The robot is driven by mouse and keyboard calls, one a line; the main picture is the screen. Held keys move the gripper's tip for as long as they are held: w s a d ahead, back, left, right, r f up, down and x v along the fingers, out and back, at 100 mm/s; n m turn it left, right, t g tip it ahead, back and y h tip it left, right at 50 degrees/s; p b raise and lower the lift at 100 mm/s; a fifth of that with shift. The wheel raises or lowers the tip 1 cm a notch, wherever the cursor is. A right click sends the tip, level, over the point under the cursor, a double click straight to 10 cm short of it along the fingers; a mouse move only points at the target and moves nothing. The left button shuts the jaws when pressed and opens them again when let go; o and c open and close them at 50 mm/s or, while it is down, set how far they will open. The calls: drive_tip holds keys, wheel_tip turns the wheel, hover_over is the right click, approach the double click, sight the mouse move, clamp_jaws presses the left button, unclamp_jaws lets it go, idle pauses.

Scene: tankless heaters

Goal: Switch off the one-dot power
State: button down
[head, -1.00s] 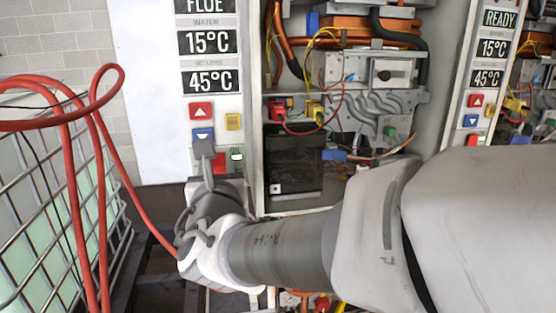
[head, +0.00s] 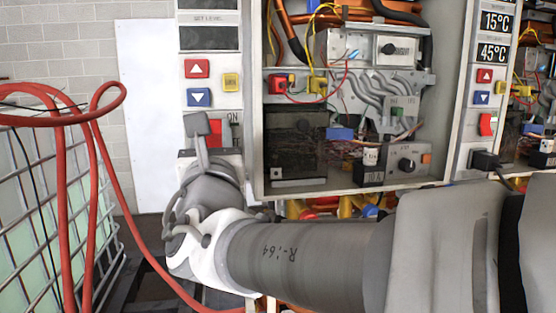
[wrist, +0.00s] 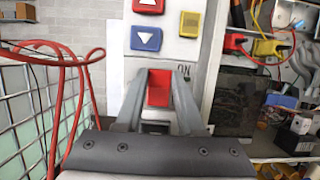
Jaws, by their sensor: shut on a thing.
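A red rocker switch (head: 215,130) sits low on the white panel of the left heater, beside an "ON" mark. In the wrist view the red switch (wrist: 159,90) shows between my two fingers. My gripper (head: 197,126) is shut on it, and its finger partly hides it in the head view. The display (head: 209,38) above is dark. A second red switch (head: 486,124) is on the right heater's panel, whose displays are lit. I cannot make out any dot marks.
Red and blue arrow buttons and a yellow button (head: 231,82) sit just above the switch. An open cabinet with wires and a dark box (head: 296,150) is to the right. A red hose (head: 118,170) and a wire cage (head: 60,220) are at left.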

drive_tip(key=shift+f+t+b, duration=0.6)
drive_tip(key=shift+t+b, duration=0.3)
drive_tip(key=shift+b, duration=2.05)
drive_tip(key=shift+s+r+t+y+b, duration=0.1)
drive_tip(key=shift+r+t+y+b, duration=0.3)
drive_tip(key=shift+b, duration=0.7)
drive_tip(key=shift+f, duration=0.2)
drive_tip(key=c, duration=0.5)
unclamp_jaws()
drive_tip(key=v, duration=1.7)
drive_tip(key=shift+s+d+f+b, duration=0.1)
drive_tip(key=shift+s+b, duration=0.15)
drive_tip(key=shift+b, duration=0.05)
